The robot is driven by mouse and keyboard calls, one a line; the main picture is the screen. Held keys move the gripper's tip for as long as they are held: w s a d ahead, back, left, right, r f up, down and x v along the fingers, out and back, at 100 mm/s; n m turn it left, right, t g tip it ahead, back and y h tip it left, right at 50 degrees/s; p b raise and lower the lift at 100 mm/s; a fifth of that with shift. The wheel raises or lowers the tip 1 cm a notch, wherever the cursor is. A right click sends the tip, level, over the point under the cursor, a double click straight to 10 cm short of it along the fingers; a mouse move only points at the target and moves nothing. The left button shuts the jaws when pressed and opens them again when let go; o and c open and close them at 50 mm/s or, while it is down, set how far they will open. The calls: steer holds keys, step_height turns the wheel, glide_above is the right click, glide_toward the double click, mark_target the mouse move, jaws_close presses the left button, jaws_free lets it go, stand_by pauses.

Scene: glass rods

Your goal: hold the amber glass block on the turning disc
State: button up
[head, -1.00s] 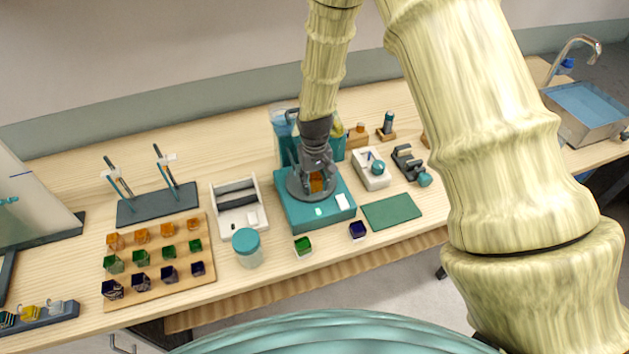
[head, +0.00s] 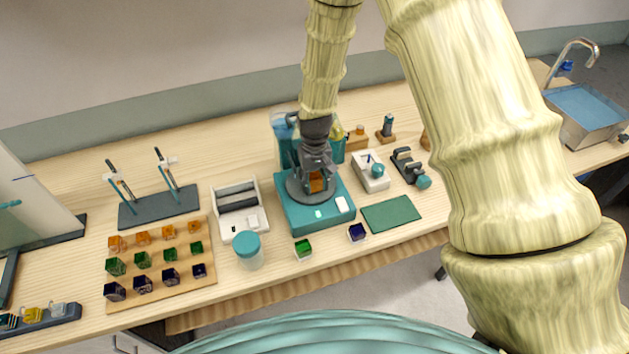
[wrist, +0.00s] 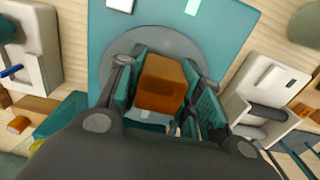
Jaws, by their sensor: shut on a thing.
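The amber glass block (wrist: 161,84) is between the two fingers of my gripper (wrist: 160,98) in the wrist view, and the gripper is shut on it. The block also shows in the head view (head: 317,182), partly hidden by the fingers. It is over the grey round disc (wrist: 150,45) on top of the teal machine (head: 318,214). The gripper (head: 314,176) points down onto the disc in the head view. I cannot tell whether the block's underside touches the disc.
A green block (head: 303,248) and a dark blue block (head: 357,232) stand in front of the machine. A green mat (head: 390,214) lies to its right, a lidded jar (head: 247,250) to its left. A wooden board (head: 205,275) with several coloured blocks is further left.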

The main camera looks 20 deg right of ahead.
steer(key=shift+r, duration=0.1)
stand_by(0.3)
steer(key=shift+r+p, duration=1.8)
steer(key=shift+r, duration=2.15)
steer(key=shift+f, duration=0.15)
